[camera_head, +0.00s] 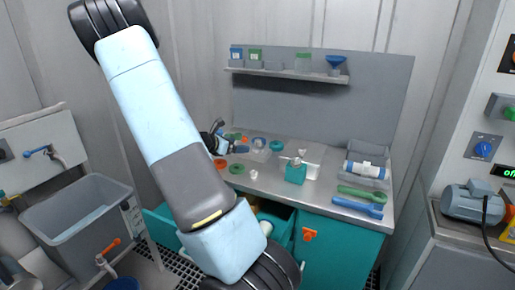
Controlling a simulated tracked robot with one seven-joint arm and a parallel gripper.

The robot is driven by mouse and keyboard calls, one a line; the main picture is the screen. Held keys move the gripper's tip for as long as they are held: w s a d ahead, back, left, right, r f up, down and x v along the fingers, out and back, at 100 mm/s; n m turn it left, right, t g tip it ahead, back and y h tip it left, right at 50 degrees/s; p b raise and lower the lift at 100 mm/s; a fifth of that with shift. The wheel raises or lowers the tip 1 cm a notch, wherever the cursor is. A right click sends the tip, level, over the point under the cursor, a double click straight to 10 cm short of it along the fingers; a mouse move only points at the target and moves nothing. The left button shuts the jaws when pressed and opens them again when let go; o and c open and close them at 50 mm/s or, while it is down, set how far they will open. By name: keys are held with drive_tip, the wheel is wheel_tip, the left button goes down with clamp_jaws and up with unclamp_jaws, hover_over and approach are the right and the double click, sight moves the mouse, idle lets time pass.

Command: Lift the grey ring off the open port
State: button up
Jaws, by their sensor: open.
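A teal block (296,174) stands on the bench, with a white fitting (313,171) at its right. A small pale grey piece (301,153) shows at the top of the block. It is too small to tell whether it is the grey ring or whether it sits on a port. A pale tray (257,155) to the left holds another small whitish-grey round part (259,143). My gripper (238,148) is at the left of the bench, close to this tray and apart from the teal block. It is open. My arm hides part of the bench's left side.
Orange (220,163), green (236,168) and blue (275,145) rings and a white cap (253,174) lie around. A grey tray (350,164) holds a white-blue cylinder (366,169). A shelf (290,75) hangs behind.

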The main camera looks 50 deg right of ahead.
sight(256, 145)
drive_tip(key=x, duration=0.5)
drive_tip(key=shift+x, duration=2.7)
drive_tip(key=shift+s+r, duration=0.1)
drive_tip(key=shift+r, duration=0.05)
drive_tip(key=c, duration=1.1)
drive_tip(key=shift+r, duration=0.1)
